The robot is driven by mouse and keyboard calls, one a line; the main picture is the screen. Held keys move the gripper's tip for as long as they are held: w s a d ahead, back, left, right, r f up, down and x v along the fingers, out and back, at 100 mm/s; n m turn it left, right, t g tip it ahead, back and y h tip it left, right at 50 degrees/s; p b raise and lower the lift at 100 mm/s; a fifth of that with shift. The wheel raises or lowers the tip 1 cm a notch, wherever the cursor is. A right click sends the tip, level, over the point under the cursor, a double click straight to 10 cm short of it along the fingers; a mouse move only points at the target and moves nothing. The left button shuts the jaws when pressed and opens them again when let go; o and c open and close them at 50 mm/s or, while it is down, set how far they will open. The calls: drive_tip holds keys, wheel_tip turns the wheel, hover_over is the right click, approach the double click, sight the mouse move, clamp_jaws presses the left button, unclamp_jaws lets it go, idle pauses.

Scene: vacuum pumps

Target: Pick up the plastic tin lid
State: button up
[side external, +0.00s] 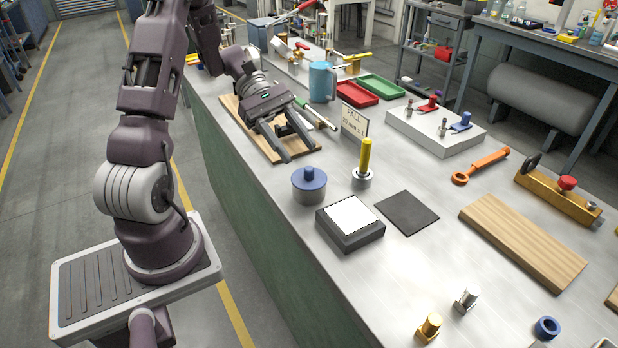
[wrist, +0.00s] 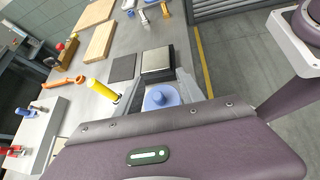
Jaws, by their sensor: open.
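The plastic tin lid (side external: 309,176) is a blue disc with a round knob. It sits on a short grey tin (side external: 309,193) near the bench's left edge in the side external view. The lid also shows in the wrist view (wrist: 160,99), just beyond my gripper's body, where the tin below is mostly hidden. My gripper (side external: 300,154) is open and empty. It is over the wooden board side of the bench, behind the lid, with its fingers pointing down toward the lid's side. In the wrist view, the fingers (wrist: 160,76) appear either side of the lid.
A yellow-handled tool (side external: 365,160) stands right of the tin. A dark block with a white top (side external: 351,214) is in front, beside a black mat (side external: 407,212). A small sign (side external: 354,124) and a blue mug (side external: 321,82) stand behind. A wooden board (side external: 237,112) lies beneath my gripper.

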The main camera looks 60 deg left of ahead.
sight(308, 167)
drive_tip(key=a+f+n+t, duration=0.1)
drive_tip(key=a+f, duration=0.1)
drive_tip(key=a+f+n+t+h, duration=0.1)
drive_tip(key=a+f+n, duration=0.1)
drive_tip(key=shift+w+a+f+n+t, duration=0.1)
drive_tip(key=shift+a+n+t, duration=0.1)
drive_tip(key=shift+n+t, duration=0.1)
drive_tip(key=shift+w+f, duration=0.1)
drive_tip(key=shift+f, duration=0.15)
drive_tip(key=x, duration=0.4)
drive_tip(key=r+x, duration=0.1)
drive_tip(key=x, duration=0.1)
drive_tip(key=shift+w+d+f, duration=0.1)
drive_tip(key=shift+d, duration=0.4)
clamp_jaws()
